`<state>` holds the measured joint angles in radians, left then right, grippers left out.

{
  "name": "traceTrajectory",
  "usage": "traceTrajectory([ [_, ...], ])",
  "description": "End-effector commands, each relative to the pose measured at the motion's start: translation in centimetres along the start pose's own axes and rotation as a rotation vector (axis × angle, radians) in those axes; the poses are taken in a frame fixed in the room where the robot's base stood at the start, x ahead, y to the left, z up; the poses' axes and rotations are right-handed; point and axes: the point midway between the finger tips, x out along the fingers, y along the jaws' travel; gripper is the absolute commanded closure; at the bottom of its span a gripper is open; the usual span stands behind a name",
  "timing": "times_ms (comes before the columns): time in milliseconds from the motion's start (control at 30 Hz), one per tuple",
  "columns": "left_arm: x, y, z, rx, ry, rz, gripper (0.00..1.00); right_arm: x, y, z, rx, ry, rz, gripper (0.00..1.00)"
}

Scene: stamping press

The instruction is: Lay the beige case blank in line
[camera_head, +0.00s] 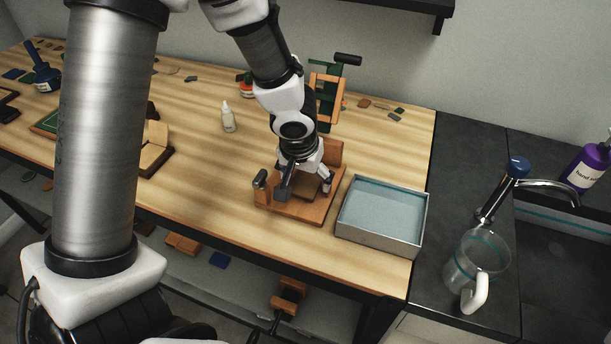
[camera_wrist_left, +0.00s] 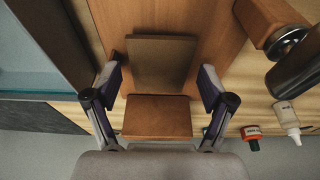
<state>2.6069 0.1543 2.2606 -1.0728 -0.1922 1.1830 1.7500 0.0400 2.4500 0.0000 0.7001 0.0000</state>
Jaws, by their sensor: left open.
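A flat, dull tan-brown plate, seemingly the beige case blank (camera_wrist_left: 162,62), lies on the wooden fixture (camera_wrist_left: 215,25) in the left wrist view. It looks shaded, and in the head view it is mostly hidden under my gripper. My left gripper (camera_head: 308,190) points down over this fixture (camera_head: 303,214); in the wrist view its open fingers (camera_wrist_left: 160,92) are spread on either side of the plate's near end. I cannot tell whether they touch it. An upright brown block (camera_wrist_left: 157,118) of the fixture stands beside the plate. My right gripper is not in view.
A grey tray (camera_head: 372,243) stands right of the fixture. A knobbed post (camera_head: 260,183) rises at its left. A green-and-orange press (camera_head: 327,88) and a white bottle (camera_head: 228,118) stand behind. An open beige-lined case (camera_head: 152,157) lies left. The sink counter is at right.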

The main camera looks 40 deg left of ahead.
Motion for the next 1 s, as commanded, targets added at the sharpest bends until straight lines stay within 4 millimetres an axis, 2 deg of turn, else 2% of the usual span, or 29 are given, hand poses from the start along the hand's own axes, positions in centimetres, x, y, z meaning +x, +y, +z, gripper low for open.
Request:
traceTrajectory([
  [267, -0.6, 0.0, -0.1, 0.0, 0.001, 0.0, 0.18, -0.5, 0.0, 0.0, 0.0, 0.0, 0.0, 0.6],
  [800, -6.8, 0.0, -1.7, -0.001, 0.0, 0.0, 0.18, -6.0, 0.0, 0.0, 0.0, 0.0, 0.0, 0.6],
  [1000, -6.8, 0.0, -1.7, 0.0, 0.0, 0.0, 0.18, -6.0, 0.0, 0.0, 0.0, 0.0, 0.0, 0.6],
])
